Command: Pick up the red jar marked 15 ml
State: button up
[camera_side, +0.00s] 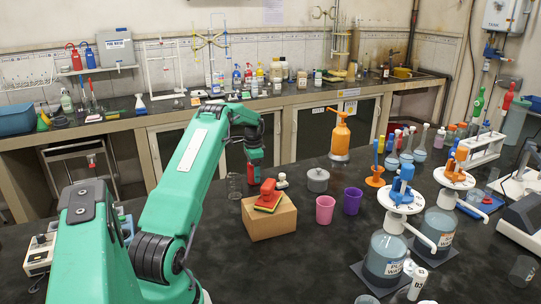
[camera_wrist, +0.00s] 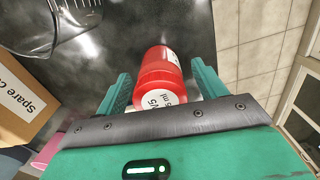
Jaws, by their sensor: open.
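The red jar (camera_wrist: 162,75) lies between the two green fingers of my gripper (camera_wrist: 161,80) in the wrist view. Its white label faces my gripper and reads partly "5 ml"; the rest is cut off by the gripper body. The fingers stand apart, one on each side of the jar, with a visible gap at its left.
A clear glass beaker (camera_wrist: 50,25) and a cardboard box (camera_wrist: 18,98) are left of the jar in the wrist view. In the side view the box (camera_side: 270,222) carries a red stapler-like thing, with pink (camera_side: 325,210) and purple (camera_side: 352,202) cups to its right. Tiled floor lies beyond the edge.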

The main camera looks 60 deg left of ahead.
jog(key=c, duration=1.1)
jog(key=shift+o, duration=0.2)
jog(key=shift+r, duration=0.15)
jog(key=shift+r, duration=0.5)
notch_tip(320, 180, up, 3)
jog(key=w+d+r, duration=0.4)
jog(key=d+r, duration=0.2)
jog(key=d, duration=0.5)
jog(key=shift+r, duration=0.35)
